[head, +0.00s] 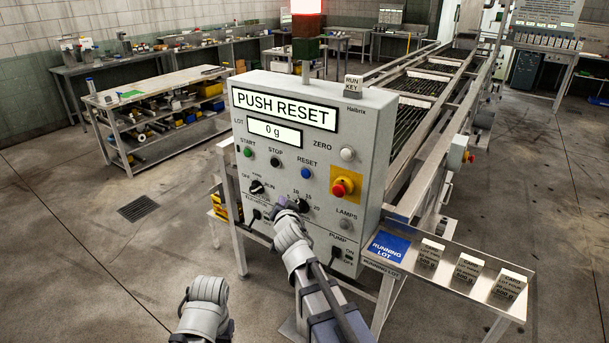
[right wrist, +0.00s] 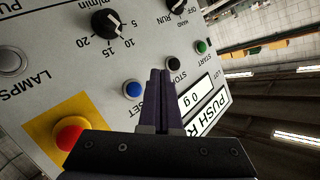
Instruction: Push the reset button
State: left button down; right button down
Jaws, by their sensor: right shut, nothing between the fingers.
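The grey control panel (head: 318,130) has a display reading PUSH RESET (head: 284,108). The blue reset button (head: 306,173) sits under its RESET label, right of the black stop button (head: 274,161). In the right wrist view the reset button (right wrist: 132,90) is just left of my fingertips. My right gripper (head: 282,202) is in front of the panel, below the button row in the head view. Its dark fingers (right wrist: 160,72) are shut and empty. Whether they touch the panel cannot be told. Part of my left arm shows at the bottom; its fingers do not.
A red emergency stop (head: 342,187) on a yellow plate is right of the reset button. A white zero button (head: 347,154) is higher right. A shelf with tags (head: 447,275) juts out at right.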

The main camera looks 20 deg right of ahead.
aim_at(301, 173)
jog(key=shift+w+d+r+t, duration=0.1)
jog(key=shift+w+r+t, duration=0.2)
jog(key=shift+r, duration=0.25)
jog(key=shift+w+d+r+t, duration=0.1)
jog(key=shift+w+r+t, duration=0.2)
jog(key=shift+r, duration=0.2)
jog(key=w+d, duration=0.5)
jog(key=d, duration=0.1)
jog(key=shift+w+d, duration=0.15)
jog(key=shift+d, duration=0.25)
dwell(1.6)
jog(key=shift+w+d, duration=0.25)
jog(key=shift+d, duration=0.1)
jog(key=shift+w+d, duration=0.35)
jog(key=shift+d, duration=0.05)
dwell(0.8)
jog(key=shift+s+a, duration=0.6)
jog(key=shift+a, duration=0.15)
